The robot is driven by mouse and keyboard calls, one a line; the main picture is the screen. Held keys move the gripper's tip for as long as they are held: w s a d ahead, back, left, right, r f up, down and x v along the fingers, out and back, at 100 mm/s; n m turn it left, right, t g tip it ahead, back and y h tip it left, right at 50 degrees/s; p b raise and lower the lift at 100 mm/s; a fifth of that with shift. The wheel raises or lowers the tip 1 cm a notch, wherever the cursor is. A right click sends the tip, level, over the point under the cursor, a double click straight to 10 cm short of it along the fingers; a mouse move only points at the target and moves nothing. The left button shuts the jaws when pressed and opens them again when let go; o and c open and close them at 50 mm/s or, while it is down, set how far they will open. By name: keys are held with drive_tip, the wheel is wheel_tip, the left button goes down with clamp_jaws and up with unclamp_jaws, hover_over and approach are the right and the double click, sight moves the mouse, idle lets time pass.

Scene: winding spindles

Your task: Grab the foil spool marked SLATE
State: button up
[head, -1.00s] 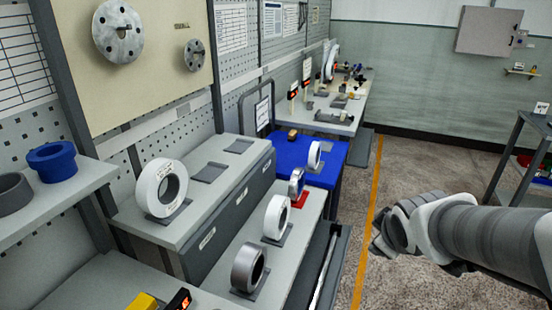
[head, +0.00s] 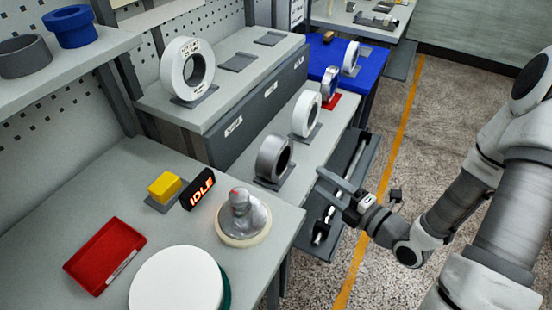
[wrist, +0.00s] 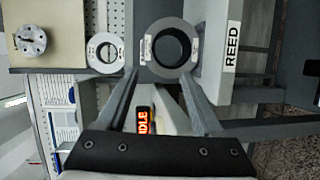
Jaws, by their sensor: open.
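Several ring-shaped spools stand on edge on small pads. No spool name is readable, so I cannot tell which is SLATE. A grey spool (head: 273,158) is nearest on the lower shelf, with a white spool (head: 305,114) behind it. A silver-blue spool (head: 329,83) stands farther back on a red pad. My gripper (head: 322,181) is open and empty, to the right of the grey spool and apart from it. In the wrist view a dark grey spool (wrist: 154,58) with small pale labels lies ahead, beyond the open fingers (wrist: 158,80).
A large white spool (head: 169,70) stands on the upper shelf, another white one (head: 350,57) on the blue table. The near bench holds a red tray (head: 105,257), yellow block (head: 165,186), IDLE display (head: 198,189) and round turntable (head: 175,285). A REED label (wrist: 232,47) shows.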

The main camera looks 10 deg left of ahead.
drive_tip(key=y, duration=0.1)
drive_tip(key=b, duration=1.1)
approach(281, 150)
drive_tip(key=w+a+f, duration=0.2)
drive_tip(key=shift+t, duration=0.3)
drive_tip(key=x, duration=0.6)
drive_tip(key=r+x, duration=0.1)
drive_tip(key=x, duration=0.3)
drive_tip(key=shift+s+a, duration=0.1)
drive_tip(key=shift+r, duration=0.1)
clamp_jaws()
drive_tip(key=shift+r, duration=0.1)
idle(0.4)
